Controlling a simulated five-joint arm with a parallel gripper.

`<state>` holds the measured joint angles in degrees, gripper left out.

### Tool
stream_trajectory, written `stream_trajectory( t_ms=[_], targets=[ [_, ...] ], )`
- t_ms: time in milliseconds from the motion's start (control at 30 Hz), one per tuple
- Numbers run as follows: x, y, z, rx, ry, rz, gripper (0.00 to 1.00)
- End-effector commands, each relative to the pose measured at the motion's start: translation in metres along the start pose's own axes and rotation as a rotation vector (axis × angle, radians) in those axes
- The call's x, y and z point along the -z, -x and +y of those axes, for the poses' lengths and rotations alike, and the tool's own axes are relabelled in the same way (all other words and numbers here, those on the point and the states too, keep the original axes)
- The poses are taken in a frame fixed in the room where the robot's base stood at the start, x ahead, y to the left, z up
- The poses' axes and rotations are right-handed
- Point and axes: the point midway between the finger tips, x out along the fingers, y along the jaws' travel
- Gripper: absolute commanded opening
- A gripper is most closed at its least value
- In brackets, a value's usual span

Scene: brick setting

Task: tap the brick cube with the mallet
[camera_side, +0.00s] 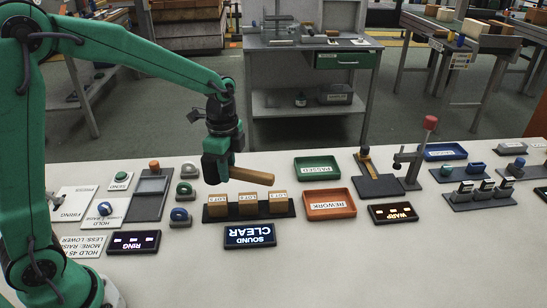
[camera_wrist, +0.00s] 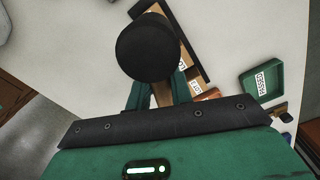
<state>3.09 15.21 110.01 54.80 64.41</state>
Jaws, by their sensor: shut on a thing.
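My gripper (camera_side: 214,169) is shut on the mallet (camera_side: 252,176), and a wooden, stick-like part of it juts to the right from the jaws. It hangs above a dark rack (camera_side: 246,218) that holds three tan brick cubes (camera_side: 248,205) with white LOT labels. I cannot tell which cube is meant. The mallet looks apart from the cubes. In the wrist view, a black round shape (camera_wrist: 145,50) in front of the fingers (camera_wrist: 160,92) looks like the mallet's head and hides part of the cubes and rack.
A SOUND CLEAR display (camera_side: 250,236) lies before the rack. A green tray (camera_side: 316,168) and an orange REWORK tray (camera_side: 329,204) stand right of it. RING (camera_side: 133,242) and WARP (camera_side: 393,213) displays lie either side. A red-knobbed stand (camera_side: 412,163) rises at right.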

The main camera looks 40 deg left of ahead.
Motion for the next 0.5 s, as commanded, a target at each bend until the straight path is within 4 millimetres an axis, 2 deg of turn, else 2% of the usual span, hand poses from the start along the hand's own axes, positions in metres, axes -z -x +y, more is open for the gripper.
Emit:
stream_trajectory(
  t_ms=[500],
  targets=[
    [0.0, -0.035, 0.0, -0.001, 0.0, 0.0, 0.0]
  ],
)
